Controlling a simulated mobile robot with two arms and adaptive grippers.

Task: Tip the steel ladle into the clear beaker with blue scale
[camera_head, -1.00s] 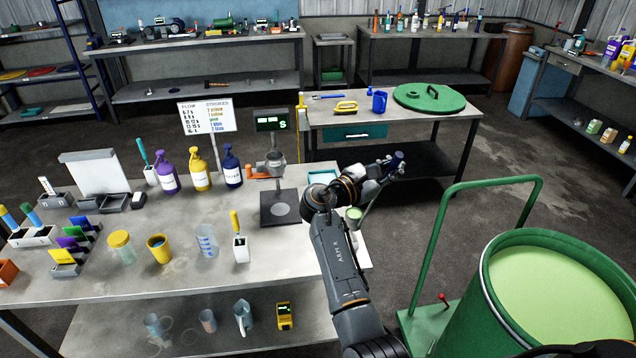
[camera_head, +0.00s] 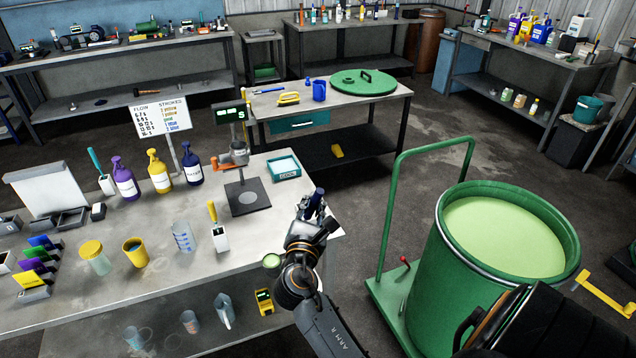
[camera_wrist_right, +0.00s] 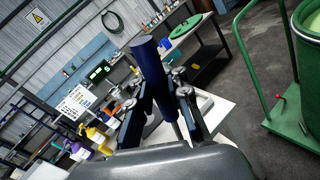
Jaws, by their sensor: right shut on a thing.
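The clear beaker with blue scale (camera_head: 183,238) stands upright on the workbench, right of the yellow cup, and looks empty. My right gripper (camera_head: 312,210) is over the bench's right end, to the right of the beaker and apart from it. It is shut on the dark blue handle of the steel ladle, which also shows in the right wrist view (camera_wrist_right: 148,62). The ladle's bowl (camera_head: 272,261) hangs low beside my arm and shows pale green liquid. Its shaft is mostly hidden. My left gripper is not in view.
A white holder with a yellow-handled tool (camera_head: 220,238) stands just right of the beaker. A flow stand (camera_head: 240,155) is behind. The green drum (camera_head: 430,270) of pale green liquid stands right.

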